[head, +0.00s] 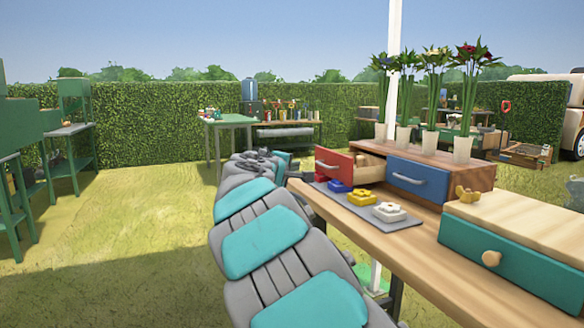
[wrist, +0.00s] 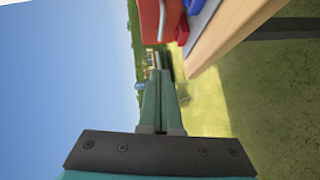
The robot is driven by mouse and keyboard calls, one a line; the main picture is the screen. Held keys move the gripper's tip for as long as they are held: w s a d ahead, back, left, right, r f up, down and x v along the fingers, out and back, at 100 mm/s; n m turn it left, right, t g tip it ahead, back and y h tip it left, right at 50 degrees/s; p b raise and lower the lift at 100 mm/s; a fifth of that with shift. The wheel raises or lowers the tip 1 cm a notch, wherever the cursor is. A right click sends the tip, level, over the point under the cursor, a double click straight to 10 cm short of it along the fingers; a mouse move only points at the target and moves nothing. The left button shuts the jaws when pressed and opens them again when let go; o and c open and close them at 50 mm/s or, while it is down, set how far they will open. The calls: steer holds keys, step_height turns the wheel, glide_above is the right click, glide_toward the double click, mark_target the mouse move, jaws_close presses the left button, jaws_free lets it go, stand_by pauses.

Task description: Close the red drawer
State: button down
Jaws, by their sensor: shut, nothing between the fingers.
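The red drawer (head: 334,166) stands pulled out of the left side of a wooden cabinet (head: 440,164) on the table. In the head view my arm hides most of the gripper.
The blue drawer (head: 418,178) beside it is closed. A grey mat (head: 398,222) with blue, yellow and white pieces lies in front. Several potted flowers stand on the cabinet. A teal drawer box (head: 515,255) is at right. Grass left of the table (head: 400,262) is open.

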mark_target(320, 164)
steer(key=x, duration=0.3)
steer(key=d+x, duration=0.1)
steer(key=x, duration=0.2)
steer(key=s+d+p+x, duration=0.1)
steer(key=x, duration=0.3)
steer(key=shift+w+d+f, duration=0.15)
steer(key=shift+w+d, duration=0.1)
steer(key=shift+d, duration=0.3)
steer(key=shift+d, duration=0.1)
steer(key=w+d, duration=0.1)
steer(key=d, duration=0.3)
steer(key=w+d+p, duration=0.1)
steer(key=d, duration=0.3)
steer(key=w+d+p, duration=0.1)
steer(key=w+d, duration=0.1)
steer(key=d, duration=0.2)
steer(key=shift+d, duration=0.35)
